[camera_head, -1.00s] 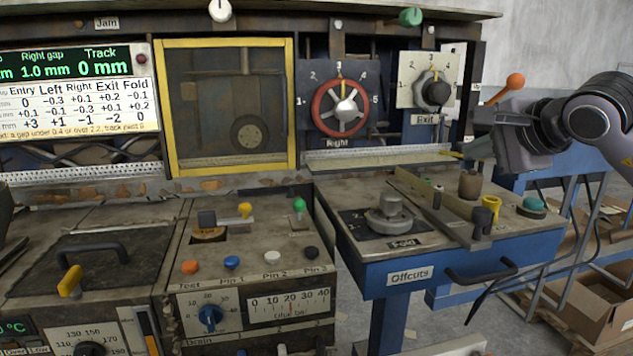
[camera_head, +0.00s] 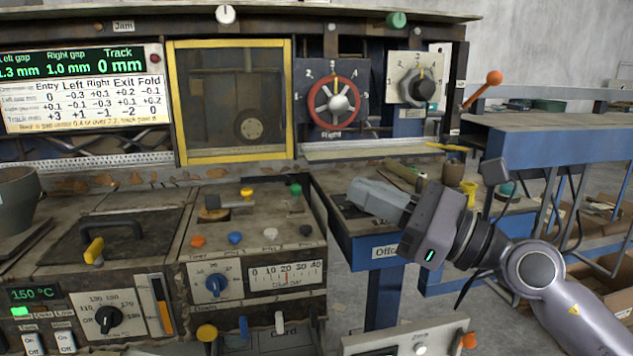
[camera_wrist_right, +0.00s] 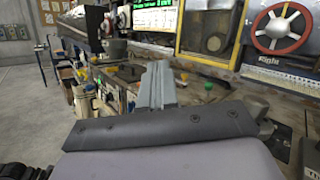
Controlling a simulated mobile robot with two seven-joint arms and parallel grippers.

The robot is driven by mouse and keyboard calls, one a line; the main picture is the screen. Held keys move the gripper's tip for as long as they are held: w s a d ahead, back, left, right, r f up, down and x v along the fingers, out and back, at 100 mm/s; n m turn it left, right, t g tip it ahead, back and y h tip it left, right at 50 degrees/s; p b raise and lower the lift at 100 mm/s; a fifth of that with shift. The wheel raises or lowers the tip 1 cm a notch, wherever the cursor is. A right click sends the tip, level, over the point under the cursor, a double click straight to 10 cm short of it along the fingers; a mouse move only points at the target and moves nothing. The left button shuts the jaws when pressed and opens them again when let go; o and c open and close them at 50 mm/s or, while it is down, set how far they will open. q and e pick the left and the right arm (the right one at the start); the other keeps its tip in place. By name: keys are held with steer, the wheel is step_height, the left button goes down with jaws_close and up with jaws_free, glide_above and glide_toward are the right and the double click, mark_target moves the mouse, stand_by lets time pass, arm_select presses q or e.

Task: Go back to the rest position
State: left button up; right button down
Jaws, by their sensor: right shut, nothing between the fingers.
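My right gripper (camera_head: 360,200) reaches in from the lower right and points left, over the offcuts table (camera_head: 368,250). In the right wrist view its grey fingers (camera_wrist_right: 158,85) lie together, shut and empty, with the laminating machine behind them. The gripper hides the Fold knob and part of the offcuts drawer. Whether it touches the tabletop I cannot tell, but it appears to hang above it. My left gripper is in neither view.
The red Right handwheel (camera_head: 335,103) and the Exit knob (camera_head: 420,88) are on the machine's back panel. A yellow cup (camera_head: 468,192) stands behind my right wrist. A grey pot (camera_head: 18,200) stands at far left. Open floor (camera_head: 350,300) shows below the offcuts table.

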steer(key=d+f+m+t+h, duration=0.2)
steer(key=d+m+t+h, duration=0.3)
steer(key=m, duration=0.7)
steer(key=d+f+m+t+h, duration=0.1)
steer(key=d+m+t+h, duration=0.2)
steer(key=m+t, duration=0.65)
steer(key=s+d+f+m+g+h, duration=0.2)
steer(key=d+f+m+g+h, duration=0.3)
steer(key=f+m, duration=0.45)
steer(key=s+d+f+m+g+h, duration=0.2)
steer(key=d+f+m+h, duration=0.2)
steer(key=f+m+h, duration=0.5)
steer(key=s+f+m+g+y, duration=0.4)
steer(key=s+f+m+g, duration=0.5)
steer(key=s+f+g, duration=0.85)
steer(key=w+a+f+t+y+p, duration=0.1)
steer(key=a+f+t, duration=0.2)
steer(key=f+t, duration=0.5)
steer(key=t, duration=0.2)
steer(key=shift+a+f+t+y+p, duration=0.25)
steer(key=shift+f+t+y+p, duration=0.05)
steer(key=shift+f+p, duration=0.05)
